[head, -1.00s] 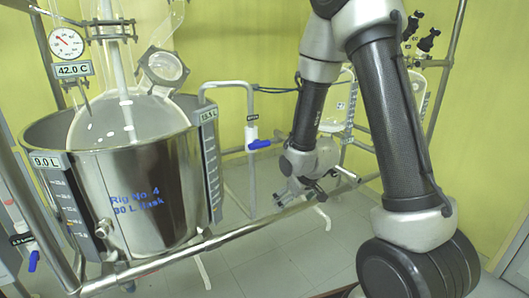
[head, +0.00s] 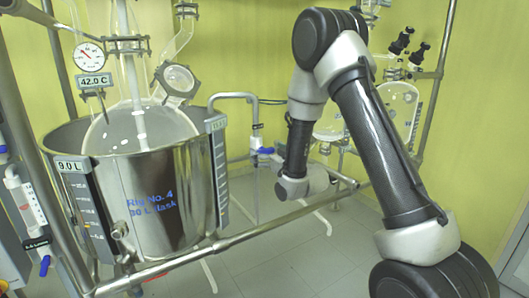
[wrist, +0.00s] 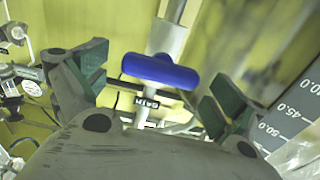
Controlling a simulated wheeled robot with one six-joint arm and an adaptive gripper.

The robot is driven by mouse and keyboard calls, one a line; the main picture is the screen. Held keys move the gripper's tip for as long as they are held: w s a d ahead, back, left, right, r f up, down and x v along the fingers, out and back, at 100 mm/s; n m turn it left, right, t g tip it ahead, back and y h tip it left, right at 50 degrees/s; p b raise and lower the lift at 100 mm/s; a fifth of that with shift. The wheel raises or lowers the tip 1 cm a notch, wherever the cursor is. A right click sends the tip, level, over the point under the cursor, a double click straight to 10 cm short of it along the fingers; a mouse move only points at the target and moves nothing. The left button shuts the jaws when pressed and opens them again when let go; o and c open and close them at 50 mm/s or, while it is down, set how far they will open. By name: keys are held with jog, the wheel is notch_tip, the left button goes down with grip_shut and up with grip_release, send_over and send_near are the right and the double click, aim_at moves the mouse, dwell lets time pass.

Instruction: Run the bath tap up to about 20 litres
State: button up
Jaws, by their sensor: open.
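The bath tap's blue handle (head: 266,150) sits on a pipe right of the steel bath (head: 165,215). In the wrist view the blue handle (wrist: 160,71) lies crosswise between my gripper's (wrist: 156,72) open green-padded fingers, ahead of the palm, with space on both sides. A tag reading BATH (wrist: 147,103) hangs by it, upside down. In the head view my gripper's fingers are hidden. The bath carries a left tag reading 9.0 L (head: 72,165) and a right display (head: 215,124) too small to read surely. A graduated scale (head: 220,172) is under the right display.
A round glass flask (head: 135,128) sits in the bath, with a dial gauge (head: 89,57) and a 42.0 C display (head: 90,81) above. A steel rail (head: 270,220) crosses in front. More glassware (head: 400,105) stands back right. In the wrist view a scale (wrist: 295,110) is close at right.

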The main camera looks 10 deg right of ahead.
jog(key=shift+x, duration=0.9)
jog(key=c, duration=1)
jog(key=shift+n, duration=0.3)
jog(key=n, duration=0.5)
jog(key=shift+a, duration=0.1)
jog(key=n, duration=0.5)
jog(key=shift+s+a+f+n, duration=0.1)
jog(key=shift+n, duration=0.3)
